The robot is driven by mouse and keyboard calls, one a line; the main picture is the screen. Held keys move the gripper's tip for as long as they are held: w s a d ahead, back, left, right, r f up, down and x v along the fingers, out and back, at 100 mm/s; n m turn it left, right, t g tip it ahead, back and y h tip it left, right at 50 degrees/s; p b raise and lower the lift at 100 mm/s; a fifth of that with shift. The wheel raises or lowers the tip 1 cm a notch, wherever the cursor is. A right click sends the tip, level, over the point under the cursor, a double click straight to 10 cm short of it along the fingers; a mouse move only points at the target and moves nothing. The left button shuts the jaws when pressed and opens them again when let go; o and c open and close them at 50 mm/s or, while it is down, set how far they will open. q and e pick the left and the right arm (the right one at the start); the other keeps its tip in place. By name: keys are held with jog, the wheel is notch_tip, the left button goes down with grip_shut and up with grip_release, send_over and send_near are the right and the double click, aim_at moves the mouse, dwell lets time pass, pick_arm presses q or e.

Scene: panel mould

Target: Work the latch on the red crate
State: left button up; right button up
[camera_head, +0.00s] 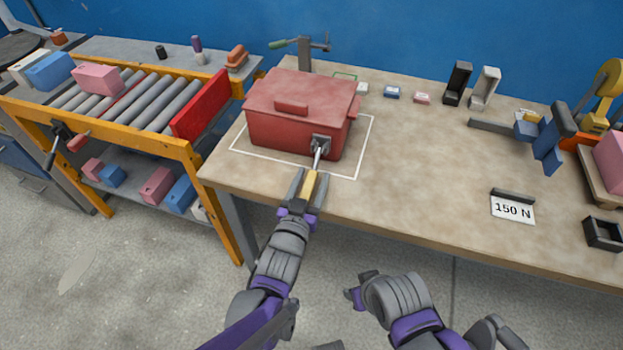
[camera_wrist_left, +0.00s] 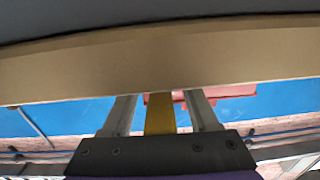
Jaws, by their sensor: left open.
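The red crate (camera_head: 292,115), lid down, sits inside a white outline on the bench. Its latch (camera_head: 319,146) is on the front right of the crate, with a metal lever that ends in a yellow grip (camera_head: 310,184). My left gripper (camera_head: 306,184) is open, with its two fingers on either side of the yellow grip. The left wrist view also shows the yellow grip (camera_wrist_left: 160,114) between the fingers, with gaps at both sides, and a part of the red crate (camera_wrist_left: 228,91) behind. My right gripper (camera_head: 357,292) is low, in front of the bench; its jaws are unclear.
A clamp with a green handle (camera_head: 300,47) stands behind the crate. A roller conveyor (camera_head: 140,100) with a red end plate is at the left.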

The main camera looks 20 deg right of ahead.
pick_arm(q)
grip_shut()
dwell(1.3)
